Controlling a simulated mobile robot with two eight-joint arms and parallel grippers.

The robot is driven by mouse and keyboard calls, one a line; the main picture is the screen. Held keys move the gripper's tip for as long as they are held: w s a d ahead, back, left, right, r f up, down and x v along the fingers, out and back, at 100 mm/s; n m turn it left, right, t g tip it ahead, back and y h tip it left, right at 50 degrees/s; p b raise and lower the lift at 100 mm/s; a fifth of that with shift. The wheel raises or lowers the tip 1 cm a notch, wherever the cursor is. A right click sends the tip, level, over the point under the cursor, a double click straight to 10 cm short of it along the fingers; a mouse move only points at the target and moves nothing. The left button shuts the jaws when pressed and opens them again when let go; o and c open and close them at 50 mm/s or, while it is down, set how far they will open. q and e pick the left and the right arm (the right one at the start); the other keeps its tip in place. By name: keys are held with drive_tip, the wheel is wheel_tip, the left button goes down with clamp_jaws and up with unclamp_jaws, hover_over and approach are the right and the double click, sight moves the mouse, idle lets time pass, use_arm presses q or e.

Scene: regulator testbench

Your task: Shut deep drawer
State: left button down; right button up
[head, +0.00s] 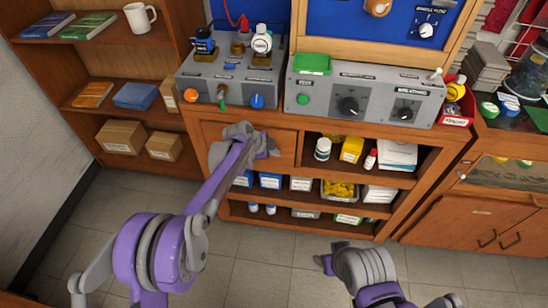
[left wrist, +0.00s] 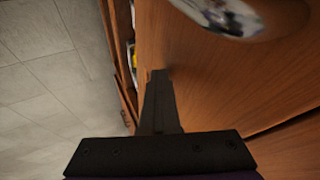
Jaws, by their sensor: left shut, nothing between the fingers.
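The drawer's plain wooden front (head: 284,150) is at the upper left of the workbench, below the grey control boxes. My left arm covers much of it, and I cannot tell from the head view how far it stands out. My left gripper (head: 273,147) is at this front, shut and empty. In the left wrist view the shut fingers (left wrist: 158,98) point along a wooden panel (left wrist: 215,75), close to it; contact is unclear. A shiny rounded metal part (left wrist: 225,14), perhaps a handle, shows at the top. My right gripper (head: 325,263) is low over the floor, its fingers unclear.
Open shelves (head: 310,172) right of and below the drawer hold bottles, boxes and a bin. Control boxes (head: 360,97) stand on the bench top. A bookshelf (head: 95,95) is on the left, a wooden cabinet (head: 470,220) on the right. The tiled floor (head: 265,260) in front is clear.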

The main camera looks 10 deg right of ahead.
use_arm(q)
drive_tip(key=shift+w+d+r, duration=0.1)
drive_tip(key=shift+w+d, duration=0.1)
drive_tip(key=shift+w, duration=0.45)
drive_tip(key=shift+s, duration=0.15)
